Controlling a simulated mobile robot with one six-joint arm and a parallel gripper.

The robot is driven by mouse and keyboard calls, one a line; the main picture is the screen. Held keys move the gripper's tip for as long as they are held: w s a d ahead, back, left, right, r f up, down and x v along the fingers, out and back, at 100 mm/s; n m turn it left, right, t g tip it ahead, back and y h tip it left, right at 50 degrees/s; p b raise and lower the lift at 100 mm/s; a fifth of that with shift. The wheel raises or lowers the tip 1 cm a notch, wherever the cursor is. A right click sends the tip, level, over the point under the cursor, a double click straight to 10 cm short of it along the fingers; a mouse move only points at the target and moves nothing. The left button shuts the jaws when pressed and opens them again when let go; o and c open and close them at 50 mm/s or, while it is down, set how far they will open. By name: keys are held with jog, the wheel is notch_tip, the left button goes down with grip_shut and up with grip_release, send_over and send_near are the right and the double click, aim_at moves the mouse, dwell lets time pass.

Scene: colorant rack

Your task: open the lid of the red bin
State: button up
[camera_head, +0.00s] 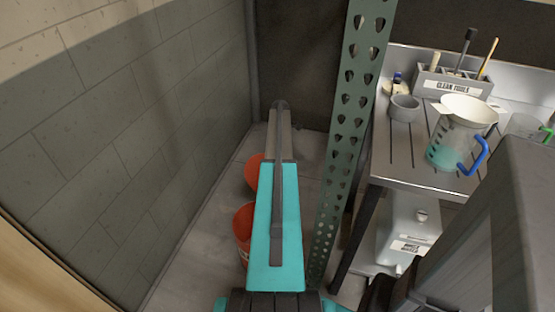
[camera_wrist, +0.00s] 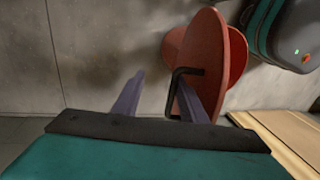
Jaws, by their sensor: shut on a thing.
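The red bin (camera_head: 242,236) stands on the floor, partly hidden behind my arm in the head view. A second red-orange piece (camera_head: 252,174) shows above it, also half covered; it looks like the raised lid. In the wrist view the round red lid (camera_wrist: 213,60) stands at a steep angle to the red bin body (camera_wrist: 238,55) behind it. A black bent handle (camera_wrist: 188,71) sticks out from the lid. My gripper (camera_wrist: 158,97) is shut on this handle, with the fingers around it; the exact contact is hard to see.
A green perforated post (camera_head: 344,140) stands close to the right of my arm. Right of it is a steel table (camera_head: 402,150) with a measuring jug (camera_head: 455,145), a tool holder (camera_head: 450,86) and a grey bowl (camera_head: 404,108). A grey block wall (camera_head: 130,130) is on the left.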

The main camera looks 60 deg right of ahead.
jog(key=v, duration=1.3)
jog(key=shift+r, duration=0.4)
